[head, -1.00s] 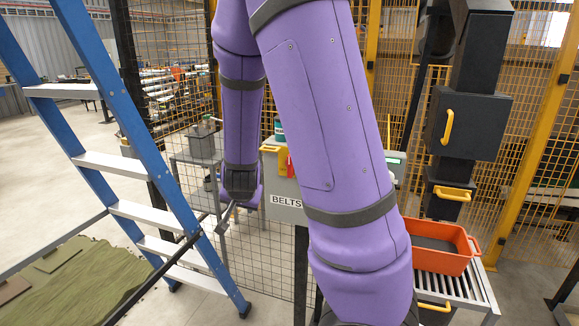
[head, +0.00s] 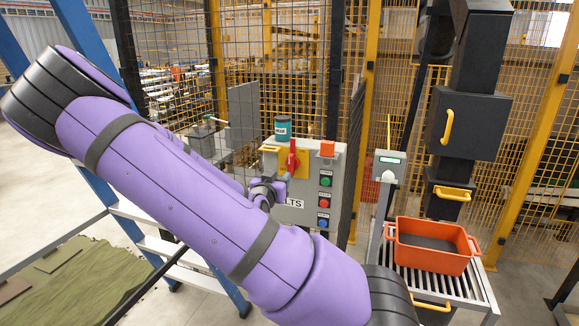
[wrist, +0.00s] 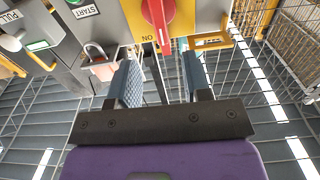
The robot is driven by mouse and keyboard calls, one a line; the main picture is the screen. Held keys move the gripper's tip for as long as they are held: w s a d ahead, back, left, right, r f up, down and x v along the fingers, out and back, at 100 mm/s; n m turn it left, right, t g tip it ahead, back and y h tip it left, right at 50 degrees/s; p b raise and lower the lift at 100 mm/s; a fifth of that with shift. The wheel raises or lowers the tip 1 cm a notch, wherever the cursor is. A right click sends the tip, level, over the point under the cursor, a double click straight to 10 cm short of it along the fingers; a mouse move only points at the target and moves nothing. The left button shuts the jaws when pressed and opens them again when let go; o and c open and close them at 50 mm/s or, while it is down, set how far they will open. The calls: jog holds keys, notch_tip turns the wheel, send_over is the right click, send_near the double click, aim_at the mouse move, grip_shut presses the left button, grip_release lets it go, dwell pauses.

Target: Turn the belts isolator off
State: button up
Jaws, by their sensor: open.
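The belts isolator is a red rotary handle (head: 293,158) on a yellow plate (head: 302,172), on the front of a grey box (head: 340,180) whose label shows only "LTS". The handle stands roughly upright. In the wrist view, which sees the box upside down, the red handle (wrist: 157,20) lies along the "ON" mark. My gripper (head: 281,184) is at the box's lower left front, partly hidden by my arm. In the wrist view my gripper (wrist: 160,75) is open and empty, its fingers either side of the handle's line but short of it.
Green, red and blue buttons (head: 324,203) run down the box's right side. An orange-red padlock (wrist: 103,68) is near its top edge, a yellow bracket (wrist: 208,41) beside the plate. A blue ladder (head: 130,210), mesh fence and orange crate (head: 432,258) on rollers stand around.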

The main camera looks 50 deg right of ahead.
aim_at(289, 165)
jog(key=x, duration=1)
grip_shut()
